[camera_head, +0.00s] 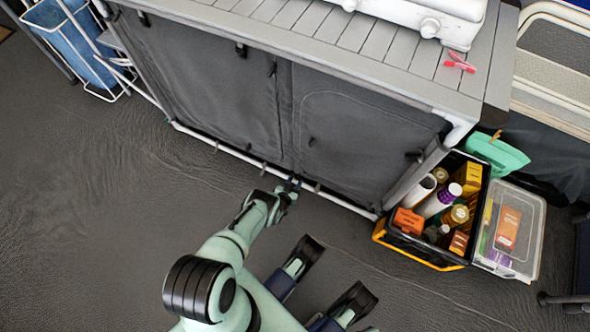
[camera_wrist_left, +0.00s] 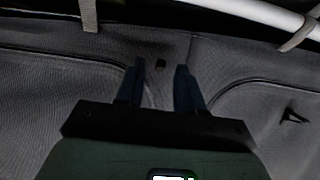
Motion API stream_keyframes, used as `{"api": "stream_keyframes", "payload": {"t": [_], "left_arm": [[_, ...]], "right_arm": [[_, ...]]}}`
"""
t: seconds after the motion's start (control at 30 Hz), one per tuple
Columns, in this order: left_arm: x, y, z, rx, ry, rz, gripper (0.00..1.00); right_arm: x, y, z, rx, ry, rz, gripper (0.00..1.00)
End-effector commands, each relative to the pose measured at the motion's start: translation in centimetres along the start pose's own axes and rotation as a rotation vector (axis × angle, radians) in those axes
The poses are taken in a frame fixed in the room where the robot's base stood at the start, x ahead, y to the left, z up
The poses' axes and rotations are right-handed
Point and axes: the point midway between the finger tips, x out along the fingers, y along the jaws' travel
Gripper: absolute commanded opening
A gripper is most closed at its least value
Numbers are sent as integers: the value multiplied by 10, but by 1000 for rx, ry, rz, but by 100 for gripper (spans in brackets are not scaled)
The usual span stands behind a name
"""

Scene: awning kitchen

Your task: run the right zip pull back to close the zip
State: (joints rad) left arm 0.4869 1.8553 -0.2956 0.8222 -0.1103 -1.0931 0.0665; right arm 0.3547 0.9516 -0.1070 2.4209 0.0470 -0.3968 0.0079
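The dark fabric cabinet front (camera_head: 355,140) has two panels, each with a curved zip line. On the right panel, one small dark zip pull (camera_head: 311,141) hangs near its left side and another dark pull (camera_head: 414,156) sits near its right edge. I cannot tell which is the right zip pull. My left gripper (camera_head: 292,184) is low at the cabinet's bottom rail, near the seam between the panels. In the left wrist view its fingers (camera_wrist_left: 160,85) are parted, with a small dark piece (camera_wrist_left: 160,64) showing between the tips, not visibly gripped. My right gripper is not in view.
A white bottom rail (camera_head: 250,160) runs along the cabinet's foot. A black and yellow crate (camera_head: 418,251) of bottles and boxes stands at its right end, beside a clear bin (camera_head: 530,235). A red peg (camera_head: 459,62) lies on the slatted top. The floor at left is clear.

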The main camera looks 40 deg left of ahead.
Motion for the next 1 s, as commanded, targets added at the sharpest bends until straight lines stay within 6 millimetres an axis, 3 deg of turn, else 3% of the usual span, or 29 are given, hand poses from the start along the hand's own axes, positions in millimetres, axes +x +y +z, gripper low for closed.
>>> {"api": "stream_keyframes", "payload": {"t": [0.2,0.33,1.0], "left_arm": [[0,0,0,0,-1,0,37],[0,0,0,0,-1,0,0],[0,0,0,0,0,0,0]], "right_arm": [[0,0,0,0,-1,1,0],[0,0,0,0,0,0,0],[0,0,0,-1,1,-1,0]]}}
